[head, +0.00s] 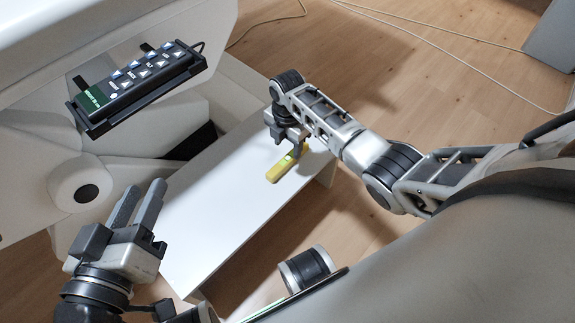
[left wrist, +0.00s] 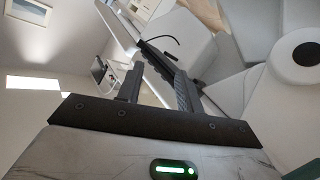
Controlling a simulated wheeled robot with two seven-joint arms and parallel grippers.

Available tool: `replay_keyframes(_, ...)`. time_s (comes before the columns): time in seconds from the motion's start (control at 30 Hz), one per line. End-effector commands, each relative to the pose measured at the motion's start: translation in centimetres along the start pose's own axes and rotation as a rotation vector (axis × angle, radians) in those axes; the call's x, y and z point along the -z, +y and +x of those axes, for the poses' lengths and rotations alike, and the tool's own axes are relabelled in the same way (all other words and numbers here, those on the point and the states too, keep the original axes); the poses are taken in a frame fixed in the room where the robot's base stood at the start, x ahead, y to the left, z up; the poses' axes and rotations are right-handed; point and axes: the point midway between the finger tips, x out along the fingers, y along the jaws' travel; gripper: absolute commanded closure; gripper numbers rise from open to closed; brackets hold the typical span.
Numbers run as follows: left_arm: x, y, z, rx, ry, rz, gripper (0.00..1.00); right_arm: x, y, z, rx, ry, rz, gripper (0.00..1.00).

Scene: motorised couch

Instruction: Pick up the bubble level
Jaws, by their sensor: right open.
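The bubble level (head: 281,171) is a small yellow bar with a green vial, on the white bench top in the head view. My right gripper (head: 288,150) is open at the level's far end, pointing down and partly hiding it. Whether a finger touches the level I cannot tell. My left gripper (head: 143,188) is at the lower left, away from the level, with its fingers pointing up the picture. The left wrist view shows these two fingers (left wrist: 156,82) apart with nothing between them.
The white bench (head: 215,215) is otherwise bare. A black remote (head: 135,80) with a green screen sits in a holder on the couch at upper left. A cable (head: 440,47) runs over the wooden floor (head: 400,95).

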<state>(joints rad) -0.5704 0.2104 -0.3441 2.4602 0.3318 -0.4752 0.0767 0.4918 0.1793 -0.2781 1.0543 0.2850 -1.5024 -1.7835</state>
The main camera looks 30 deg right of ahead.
Motion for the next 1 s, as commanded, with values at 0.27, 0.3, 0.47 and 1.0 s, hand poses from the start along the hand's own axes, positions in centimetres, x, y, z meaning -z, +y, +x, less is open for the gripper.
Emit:
replay_keyframes(0.27, 0.2, 0.4, 0.1, -0.038, 0.042, -0.057, 0.64, 0.0, 0.1, 2.6, -0.003, 0.0, 0.0, 0.49)
replay_keyframes(0.3, 0.1, 0.4, 0.2, -0.044, 0.048, -0.066, 0.64, 0.1, 0.1, 3.1, -0.003, 0.001, 0.0, 0.49)
replay_keyframes(0.47, 1.6, 0.5, 0.6, -0.083, 0.149, -0.026, 0.64, 0.3, 0.4, 5.2, -0.002, 0.001, 0.001, 0.49)
replay_keyframes(1.0, 5.8, 0.9, 0.8, -0.115, 0.372, 0.202, 0.64, 0.3, 0.4, 7.4, -0.003, -0.001, 0.001, 0.49)
